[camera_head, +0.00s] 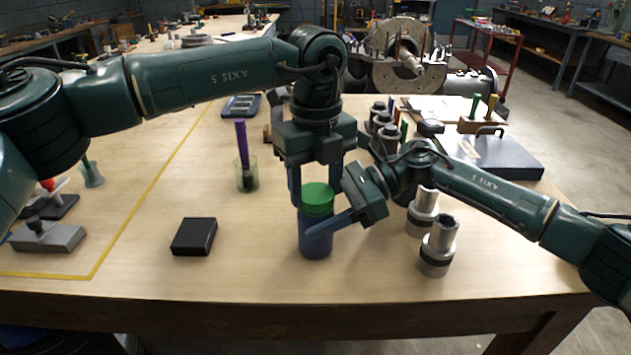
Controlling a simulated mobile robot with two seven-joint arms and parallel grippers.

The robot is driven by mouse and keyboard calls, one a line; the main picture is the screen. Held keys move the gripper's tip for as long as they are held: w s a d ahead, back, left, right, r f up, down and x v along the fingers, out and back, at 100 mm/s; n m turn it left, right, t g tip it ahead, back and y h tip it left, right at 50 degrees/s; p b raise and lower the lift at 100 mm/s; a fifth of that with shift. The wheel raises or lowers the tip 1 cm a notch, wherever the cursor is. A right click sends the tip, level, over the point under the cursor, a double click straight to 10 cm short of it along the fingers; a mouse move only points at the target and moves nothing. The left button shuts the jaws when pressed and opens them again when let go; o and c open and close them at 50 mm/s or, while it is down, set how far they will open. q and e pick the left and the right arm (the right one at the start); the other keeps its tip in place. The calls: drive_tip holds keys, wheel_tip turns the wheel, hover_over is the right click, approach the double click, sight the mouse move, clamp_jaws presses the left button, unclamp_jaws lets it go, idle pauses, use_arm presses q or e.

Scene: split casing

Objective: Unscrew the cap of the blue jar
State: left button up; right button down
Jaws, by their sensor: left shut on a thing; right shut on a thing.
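The blue jar (315,245) stands upright on the wooden table near its front edge. Its green cap (317,195) sits on top. My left gripper (315,193) points straight down from above, shut on the cap with one finger on each side. My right gripper (318,229) reaches in level from the right and is shut on the jar's body below the cap. One right finger crosses the front of the jar; the other is hidden behind it. The cap's thread is not visible.
A black box (194,237) lies left of the jar. A clear cup (247,176) with a purple stick stands behind it. Metal cylinders (437,246) stand to the right, under my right arm. A dark case (497,155) lies back right. The table's front edge (230,290) is close.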

sight(315, 192)
use_arm(q)
drive_tip(key=shift+r, duration=0.1)
use_arm(e)
drive_tip(key=shift+w, duration=0.1)
use_arm(q)
drive_tip(key=shift+r, duration=1)
drive_tip(key=shift+r, duration=2)
use_arm(e)
drive_tip(key=shift+c, duration=2.2)
unclamp_jaws()
